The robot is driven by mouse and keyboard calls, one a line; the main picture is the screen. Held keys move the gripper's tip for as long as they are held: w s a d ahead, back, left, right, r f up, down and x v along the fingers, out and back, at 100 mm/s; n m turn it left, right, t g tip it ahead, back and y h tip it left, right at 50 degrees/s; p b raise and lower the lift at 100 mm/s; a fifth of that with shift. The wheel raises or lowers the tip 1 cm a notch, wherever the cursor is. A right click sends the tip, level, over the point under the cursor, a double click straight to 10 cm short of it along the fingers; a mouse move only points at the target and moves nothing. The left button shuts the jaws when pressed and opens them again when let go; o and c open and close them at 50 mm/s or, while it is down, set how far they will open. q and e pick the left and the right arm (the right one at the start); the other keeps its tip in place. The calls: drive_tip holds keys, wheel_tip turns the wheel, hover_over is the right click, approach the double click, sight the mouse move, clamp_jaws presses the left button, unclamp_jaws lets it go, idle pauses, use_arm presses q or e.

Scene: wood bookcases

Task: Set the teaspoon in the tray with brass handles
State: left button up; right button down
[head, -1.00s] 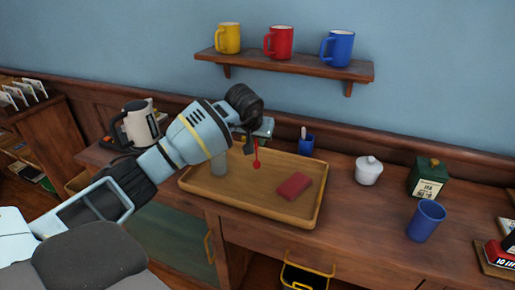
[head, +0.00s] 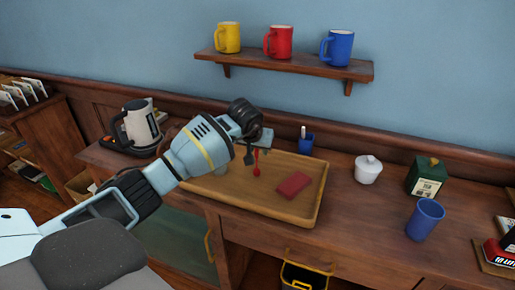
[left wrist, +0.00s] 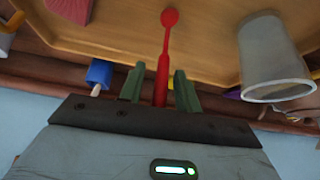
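The red teaspoon (head: 257,164) hangs upright, bowl down, over the wooden tray (head: 265,212). I cannot tell whether the bowl touches the tray floor. My left gripper (head: 254,153) points down above the tray, around the spoon's handle. In the left wrist view the red teaspoon (left wrist: 163,55) runs out between the green fingers of the left gripper (left wrist: 159,78). Slim gaps show beside the handle, but it stays with the gripper. My right gripper is out of view.
A red block (head: 293,185) lies in the tray, and a grey cup (left wrist: 273,60) stands there near the gripper.

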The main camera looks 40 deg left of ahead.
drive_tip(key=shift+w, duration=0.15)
use_arm(q)
drive_tip(key=v, duration=1.2)
drive_tip(key=shift+r+p, duration=0.15)
drive_tip(key=shift+p, duration=0.3)
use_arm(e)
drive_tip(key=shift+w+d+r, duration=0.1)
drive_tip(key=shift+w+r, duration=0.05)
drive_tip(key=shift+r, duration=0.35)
